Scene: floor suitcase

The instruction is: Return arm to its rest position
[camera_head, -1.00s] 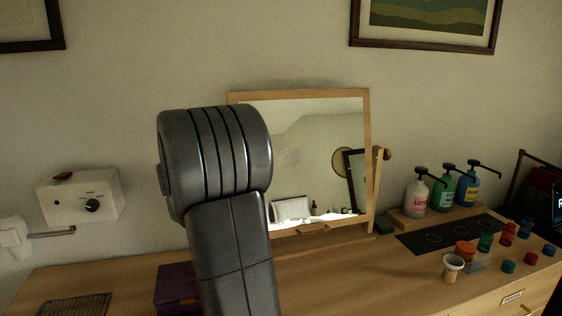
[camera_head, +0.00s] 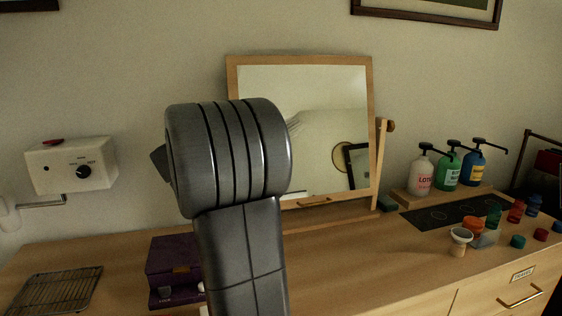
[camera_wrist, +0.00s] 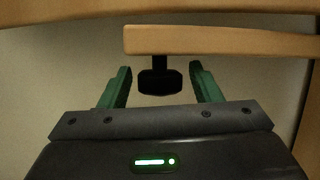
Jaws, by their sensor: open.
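My arm (camera_head: 240,240) rises in the middle of the head view, in front of the dresser and its mirror. My gripper is hidden behind the arm there. In the wrist view my gripper (camera_wrist: 160,88) shows two green fingers spread apart, with nothing held between them. Beyond the fingers are a pale wooden bar (camera_wrist: 215,41) and a black knob-like part (camera_wrist: 158,80) below it. I cannot tell how far these are from the fingertips.
A tilted wood-framed mirror (camera_head: 231,75) stands on the dresser top (camera_head: 360,270). A purple box (camera_head: 172,262) and a wire rack (camera_head: 55,290) are at left. Pump bottles (camera_head: 447,168), a small cup (camera_head: 460,238) and several coloured pieces are at right. A white wall box (camera_head: 70,165) hangs at left.

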